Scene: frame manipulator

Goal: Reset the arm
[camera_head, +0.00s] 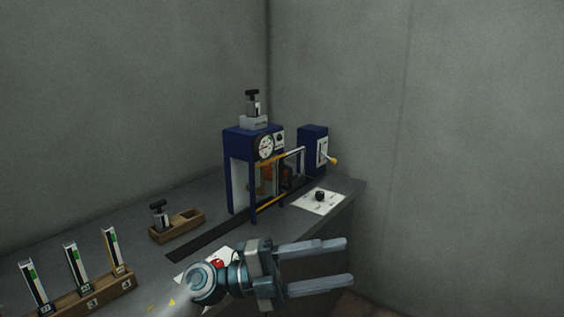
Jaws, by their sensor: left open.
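My left gripper (318,266) is in the lower middle of the head view, above the front edge of the table. Its two long grey fingers point right and stand well apart. Nothing is between them. My left arm comes in from the bottom left and partly hides a white panel with a red button (218,264). My right gripper is not in view.
A blue machine (238,170) with a gauge and a framed door stands at the back of the table (150,263). Beside it are a blue lever box (312,145) and a white knob plate (318,202). A wooden holder (178,229) and a numbered rack (95,300) stand left.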

